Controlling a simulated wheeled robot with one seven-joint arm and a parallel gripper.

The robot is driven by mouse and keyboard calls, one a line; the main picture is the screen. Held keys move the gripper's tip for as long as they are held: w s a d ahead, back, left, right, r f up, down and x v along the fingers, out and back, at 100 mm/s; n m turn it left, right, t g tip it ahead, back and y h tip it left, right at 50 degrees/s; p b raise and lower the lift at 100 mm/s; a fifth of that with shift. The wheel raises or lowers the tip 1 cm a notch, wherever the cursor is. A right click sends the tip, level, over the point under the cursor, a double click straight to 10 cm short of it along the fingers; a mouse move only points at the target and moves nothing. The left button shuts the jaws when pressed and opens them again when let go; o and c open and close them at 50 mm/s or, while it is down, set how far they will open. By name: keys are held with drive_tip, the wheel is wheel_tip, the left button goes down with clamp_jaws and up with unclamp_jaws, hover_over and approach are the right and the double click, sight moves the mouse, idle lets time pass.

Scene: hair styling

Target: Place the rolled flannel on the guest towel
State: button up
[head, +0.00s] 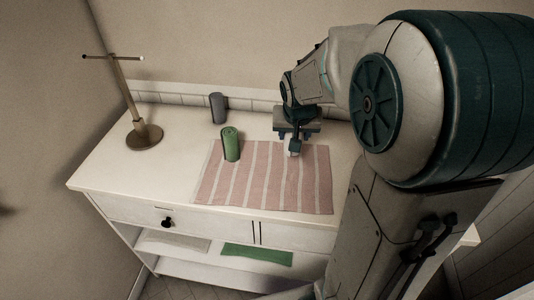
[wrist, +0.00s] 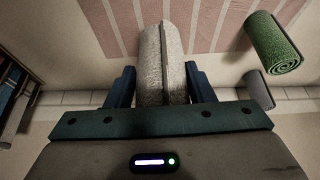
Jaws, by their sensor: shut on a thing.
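My gripper (head: 296,138) is shut on a pale, off-white rolled flannel, which the wrist view shows between its fingers (wrist: 152,60). The gripper points down over the far edge of the guest towel, right of its middle. The guest towel (head: 245,187) is pink with white stripes and lies flat on the dresser top; it also shows in the wrist view (wrist: 115,20). In the head view the flannel is mostly hidden by the gripper, with a small pale part (head: 292,153) visible. I cannot tell whether it touches the towel.
A green roll (head: 231,146) stands at the towel's far left edge. A grey roll (head: 217,108) stands behind it near the tiled wall. A wooden T-shaped stand (head: 145,135) is at the left of the dresser top (head: 110,175). A folded green cloth (head: 257,255) lies on the shelf below.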

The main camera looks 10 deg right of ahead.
drive_tip(key=w+a+f, duration=0.2)
drive_tip(key=f, duration=0.1)
drive_tip(key=w+a+f+p, duration=0.1)
drive_tip(key=w+f, duration=0.1)
drive_tip(key=f, duration=0.1)
drive_tip(key=w+a+f, duration=0.1)
drive_tip(key=a+f, duration=0.1)
drive_tip(key=shift+w+a+f, duration=0.35)
drive_tip(key=shift+w+f, duration=0.05)
drive_tip(key=shift+s+f+b, duration=0.15)
drive_tip(key=shift+f+b, duration=0.2)
drive_tip(key=shift+f, duration=0.2)
drive_tip(key=o, duration=0.7)
drive_tip(key=shift+o, duration=1.3)
drive_tip(key=shift+f, duration=0.1)
